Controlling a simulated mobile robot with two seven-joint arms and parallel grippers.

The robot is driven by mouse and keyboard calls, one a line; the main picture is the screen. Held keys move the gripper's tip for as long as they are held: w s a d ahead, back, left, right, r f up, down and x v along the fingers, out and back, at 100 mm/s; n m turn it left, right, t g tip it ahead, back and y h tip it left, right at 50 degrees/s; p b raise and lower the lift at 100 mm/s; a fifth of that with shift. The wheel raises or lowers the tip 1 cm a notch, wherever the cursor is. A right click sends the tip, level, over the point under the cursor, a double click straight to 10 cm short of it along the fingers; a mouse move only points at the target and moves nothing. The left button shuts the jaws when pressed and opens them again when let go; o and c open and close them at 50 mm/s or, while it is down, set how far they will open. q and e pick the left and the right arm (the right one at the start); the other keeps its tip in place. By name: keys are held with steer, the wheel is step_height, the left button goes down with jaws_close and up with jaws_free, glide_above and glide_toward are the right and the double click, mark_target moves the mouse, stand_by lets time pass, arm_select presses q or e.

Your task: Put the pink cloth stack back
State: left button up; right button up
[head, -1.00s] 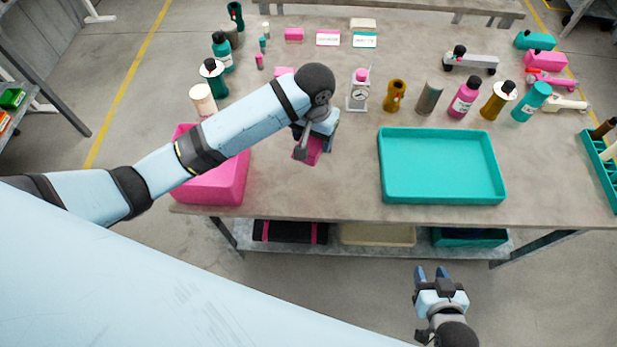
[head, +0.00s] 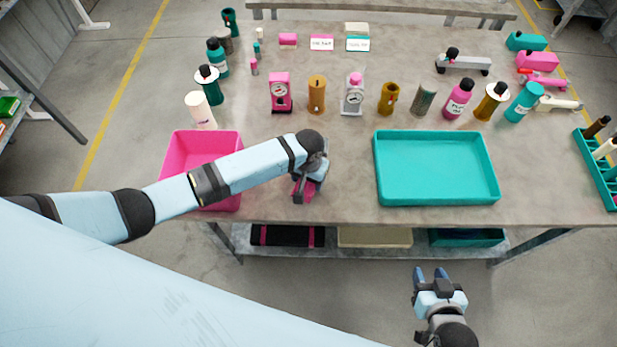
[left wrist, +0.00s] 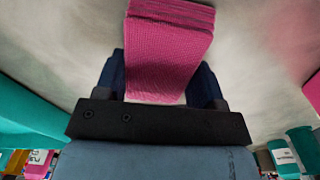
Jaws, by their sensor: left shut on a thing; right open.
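The pink cloth stack (left wrist: 168,45) is between the two dark fingers of my left gripper (left wrist: 162,85) in the left wrist view. In the head view the stack (head: 306,190) shows as a small pink patch under my left gripper (head: 308,187), which is shut on it near the table's front, between the pink bin and the teal tray. I cannot tell whether the stack touches the tabletop. My right gripper (head: 431,276) is open and empty, in front of the table's front edge.
A pink bin (head: 226,139) is left of my left gripper, partly behind my arm. A teal tray (head: 440,198) is to its right. Pink and grey scales, bottles and cups stand behind. Two small cards (head: 321,43) lie further back. A shelf under the table holds trays.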

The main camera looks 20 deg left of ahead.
arm_select(q)
steer(key=shift+f, duration=0.15)
steer(key=o, duration=0.9)
step_height(320, 180, up, 12)
steer(key=s+d+f+h, duration=0.1)
steer(key=s+d+f+t+h, duration=0.1)
steer(key=s+f, duration=0.1)
steer(key=s+d+f+t+h, duration=0.1)
steer(key=s+f, duration=0.1)
steer(key=shift+d+m, duration=0.25)
steer(key=shift+m, duration=0.15)
steer(key=s+t, duration=0.1)
steer(key=s+f+t+h, duration=0.1)
steer(key=s+t, duration=0.1)
steer(key=shift+s+a+f+h, duration=0.2)
steer(key=shift+s+h, duration=0.1)
steer(key=s+a+m+t+y, duration=0.1)
steer(key=s+a+t, duration=0.5)
steer(key=s+a, duration=0.2)
steer(key=shift+s+a+r, duration=0.25)
steer(key=shift+s+a, duration=0.05)
steer(key=shift+s, duration=0.75)
